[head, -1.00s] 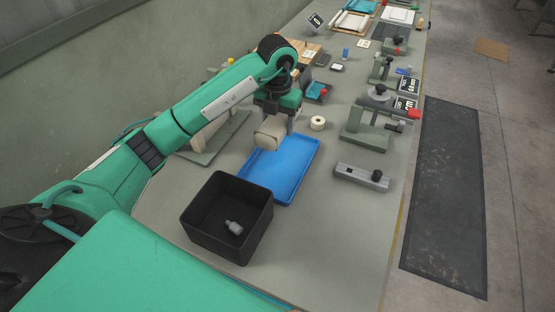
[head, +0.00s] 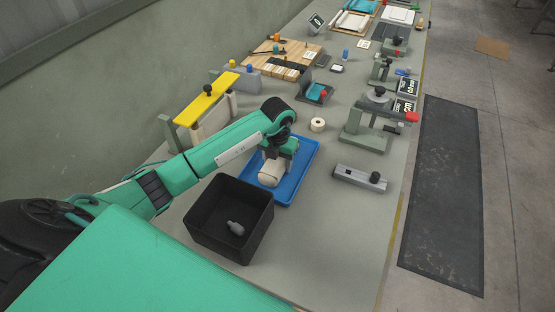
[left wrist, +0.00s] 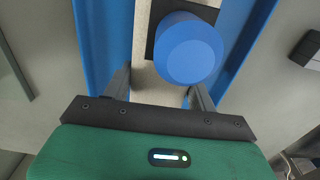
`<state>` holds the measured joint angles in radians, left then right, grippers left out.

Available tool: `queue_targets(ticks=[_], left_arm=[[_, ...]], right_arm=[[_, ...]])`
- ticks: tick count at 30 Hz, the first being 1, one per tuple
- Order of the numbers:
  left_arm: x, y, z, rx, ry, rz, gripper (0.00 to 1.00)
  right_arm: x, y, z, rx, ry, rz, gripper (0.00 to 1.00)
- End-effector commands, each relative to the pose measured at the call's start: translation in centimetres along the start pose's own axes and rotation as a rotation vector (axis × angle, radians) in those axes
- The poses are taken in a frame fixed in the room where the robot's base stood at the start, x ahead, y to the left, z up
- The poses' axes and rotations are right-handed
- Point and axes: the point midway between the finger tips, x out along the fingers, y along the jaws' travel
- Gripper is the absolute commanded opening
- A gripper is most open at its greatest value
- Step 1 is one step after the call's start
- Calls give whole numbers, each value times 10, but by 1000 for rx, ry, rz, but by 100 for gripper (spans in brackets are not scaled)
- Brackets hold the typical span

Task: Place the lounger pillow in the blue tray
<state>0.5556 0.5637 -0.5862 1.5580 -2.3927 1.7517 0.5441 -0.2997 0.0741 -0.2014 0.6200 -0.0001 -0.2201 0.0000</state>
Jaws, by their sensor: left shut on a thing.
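The lounger pillow (head: 269,174) is a pale beige padded block. In the head view my left gripper (head: 277,159) is shut on it, over the middle of the blue tray (head: 306,162). The pillow is low, within the tray's outline; I cannot tell whether it touches the tray floor. In the left wrist view, a blue round knob (left wrist: 190,52) on a dark plate sits between the fingers (left wrist: 160,88), in front of a pale surface. Blue tray parts (left wrist: 100,35) show on both sides. My right gripper is not in view.
A black bin (head: 205,215) with a small grey piece stands close in front of the tray. A yellow-topped frame (head: 207,97) stands behind my left arm.

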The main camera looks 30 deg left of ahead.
Motion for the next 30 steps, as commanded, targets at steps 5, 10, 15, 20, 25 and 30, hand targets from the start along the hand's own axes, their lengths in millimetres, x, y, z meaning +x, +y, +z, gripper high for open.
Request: queue_targets(ticks=[5, 10, 15, 20, 25, 30], left_arm=[[-1, 0, 1, 0, -2, 0, 29], [2, 0, 0, 0, -1, 0, 68], [2, 0, 0, 0, -1, 0, 80], [1, 0, 0, 0, -1, 0, 80], [-9, 0, 2, 1, -5, 0, 80], [-41, 1, 2, 2, -8, 1, 80]], right_arm=[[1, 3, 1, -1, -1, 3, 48], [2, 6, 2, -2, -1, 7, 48], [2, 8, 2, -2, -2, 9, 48], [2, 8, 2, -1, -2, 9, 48], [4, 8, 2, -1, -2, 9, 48], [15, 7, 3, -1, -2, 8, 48]])
